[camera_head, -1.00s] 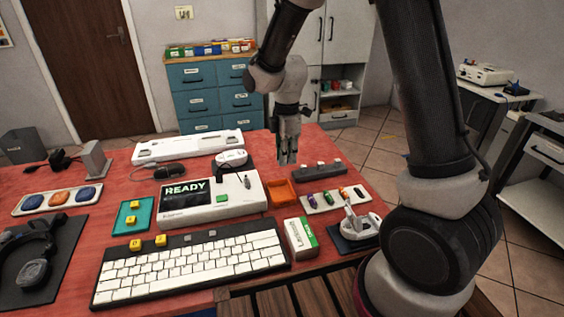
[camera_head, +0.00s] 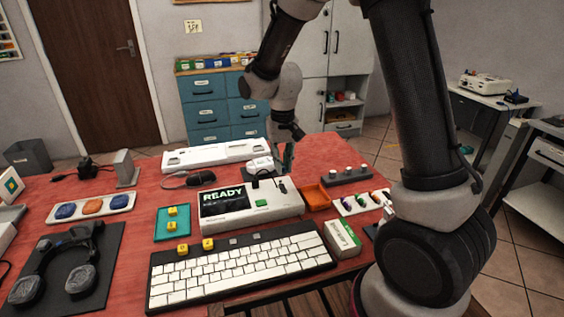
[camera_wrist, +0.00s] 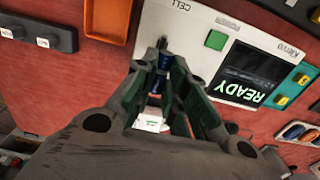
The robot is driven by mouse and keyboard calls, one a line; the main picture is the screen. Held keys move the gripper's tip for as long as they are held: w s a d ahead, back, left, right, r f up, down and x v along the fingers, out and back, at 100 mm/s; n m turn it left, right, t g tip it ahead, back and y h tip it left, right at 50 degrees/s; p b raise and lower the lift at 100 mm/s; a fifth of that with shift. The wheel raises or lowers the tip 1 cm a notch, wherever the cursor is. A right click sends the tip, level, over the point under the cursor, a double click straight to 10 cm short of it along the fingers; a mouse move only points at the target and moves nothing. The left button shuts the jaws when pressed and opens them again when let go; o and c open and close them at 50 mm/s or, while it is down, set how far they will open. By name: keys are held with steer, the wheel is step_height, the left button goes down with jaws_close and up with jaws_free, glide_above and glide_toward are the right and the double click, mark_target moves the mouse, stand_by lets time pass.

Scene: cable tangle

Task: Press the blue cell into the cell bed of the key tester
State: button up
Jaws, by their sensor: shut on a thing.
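The key tester (camera_head: 235,222) is a pale console on the red table with a READY screen. In the wrist view its face (camera_wrist: 205,25) is upside down, with a CELL label beyond my fingertips. My gripper (camera_wrist: 160,70) is shut on the blue cell (camera_wrist: 164,64), which shows as a narrow blue strip with a dark end. In the head view my gripper (camera_head: 286,158) is at the tester's back right corner, and the cell cannot be made out there. The cell bed is not clearly visible, and I cannot tell whether the cell touches the tester.
An orange tray (camera_head: 309,203) and a dark rack (camera_head: 348,181) lie right of the tester. A white device (camera_head: 261,163) stands behind it and shows between my fingers. A keyboard (camera_head: 240,266) lies in front, with a teal pad (camera_head: 163,229) to the left.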

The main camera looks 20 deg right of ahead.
mark_target(283, 188)
steer(key=shift+f, duration=2.95)
steer(key=shift+f, duration=0.45)
steer(key=o, duration=0.5)
steer(key=shift+c, duration=0.2)
steer(key=shift+r, duration=0.1)
steer(key=shift+r, duration=1.65)
steer(key=o, duration=0.6)
steer(key=shift+c, duration=0.2)
